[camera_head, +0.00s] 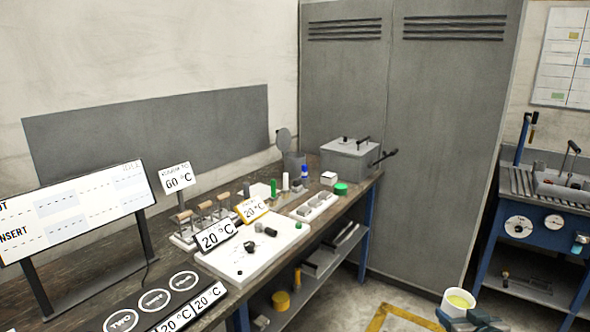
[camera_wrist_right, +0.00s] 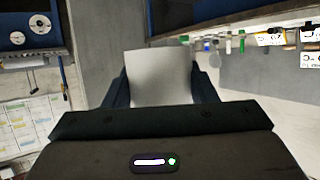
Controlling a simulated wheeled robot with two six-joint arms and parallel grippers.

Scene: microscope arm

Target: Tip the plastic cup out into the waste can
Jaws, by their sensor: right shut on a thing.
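The plastic cup (camera_head: 458,303) is white and holds something yellow. It is upright or nearly so at the lower right of the head view, above the floor. My right gripper (camera_head: 472,319) is shut on it, and most of the gripper is cut off by the frame edge. In the right wrist view the cup (camera_wrist_right: 160,77) is a pale shape between the two dark fingers of my right gripper (camera_wrist_right: 162,88). A grey can (camera_head: 293,164) with a raised round lid stands at the bench's far end; it may be the waste can. My left gripper is not in view.
The workbench (camera_head: 140,268) carries signs, a white tray (camera_head: 245,262), small parts and a grey lidded box (camera_head: 346,158) at its far end. Grey lockers (camera_head: 440,130) stand behind. A blue machine (camera_head: 535,225) is at the right. Floor between bench and machine looks open.

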